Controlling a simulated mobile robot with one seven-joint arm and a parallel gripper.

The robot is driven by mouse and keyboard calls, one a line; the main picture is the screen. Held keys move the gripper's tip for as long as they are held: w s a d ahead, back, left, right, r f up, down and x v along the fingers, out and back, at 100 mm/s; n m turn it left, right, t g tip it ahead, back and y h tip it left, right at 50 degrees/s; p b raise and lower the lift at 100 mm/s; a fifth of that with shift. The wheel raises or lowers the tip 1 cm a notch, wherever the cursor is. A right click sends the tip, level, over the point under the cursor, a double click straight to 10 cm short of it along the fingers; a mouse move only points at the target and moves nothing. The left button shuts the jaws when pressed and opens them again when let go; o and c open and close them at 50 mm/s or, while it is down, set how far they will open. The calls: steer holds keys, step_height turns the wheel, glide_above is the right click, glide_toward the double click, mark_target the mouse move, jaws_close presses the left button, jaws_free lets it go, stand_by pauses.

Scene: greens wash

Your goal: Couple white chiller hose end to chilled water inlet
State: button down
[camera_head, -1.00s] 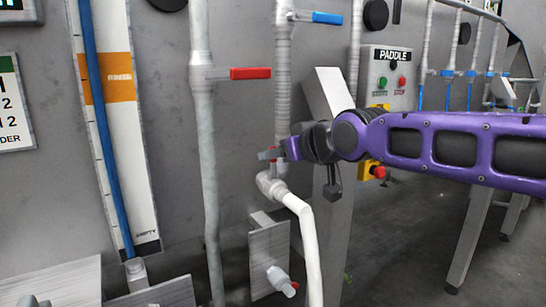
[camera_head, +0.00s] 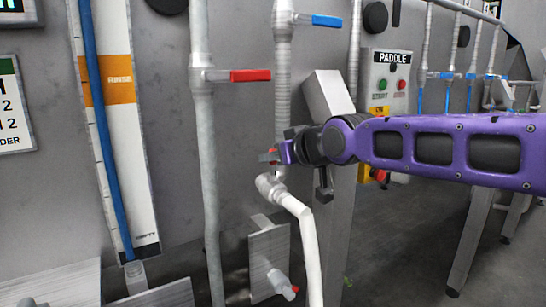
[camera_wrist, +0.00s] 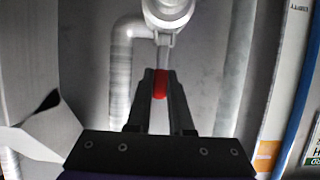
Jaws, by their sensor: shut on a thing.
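The white chiller hose (camera_head: 310,250) rises to a white elbow end (camera_head: 270,186) just under a ribbed vertical pipe (camera_head: 283,90) with a blue-handled valve (camera_head: 320,20). My gripper (camera_head: 276,156) reaches in from the right at the joint between pipe and hose end. In the wrist view my gripper (camera_wrist: 160,85) is shut on a small red grip (camera_wrist: 160,84). A grey metal link joins this grip to a white round fitting (camera_wrist: 168,10) above. My fingers partly hide the joint, so I cannot tell whether the hose end is seated.
A grey pipe with a red-handled valve (camera_head: 250,75) stands left of the joint. Below is a bracket (camera_head: 268,250) with a red-tipped fitting (camera_head: 280,284). A slanted metal post (camera_head: 335,230) and the paddle control box (camera_head: 388,75) stand behind my arm.

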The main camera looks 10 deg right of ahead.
steer(key=shift+s+f+t, duration=0.1)
steer(key=shift+s+t, duration=0.05)
steer(key=shift+t, duration=0.15)
steer(key=t, duration=0.1)
steer(key=s+t+y, duration=0.1)
steer(key=t, duration=0.1)
steer(key=shift+s+d+f+b, duration=0.1)
steer(key=shift+s+d+b, duration=0.1)
steer(key=shift+b, duration=0.15)
steer(key=shift+s+d+f+t+y, duration=0.15)
steer(key=shift+s+t+y, duration=0.15)
steer(key=shift+t, duration=0.5)
steer(key=shift+s+d+f+t+y, duration=0.1)
steer(key=shift+s+t+y, duration=0.2)
steer(key=shift+t, duration=0.5)
steer(key=c, duration=0.8)
jaws_free()
steer(key=shift+w, duration=0.1)
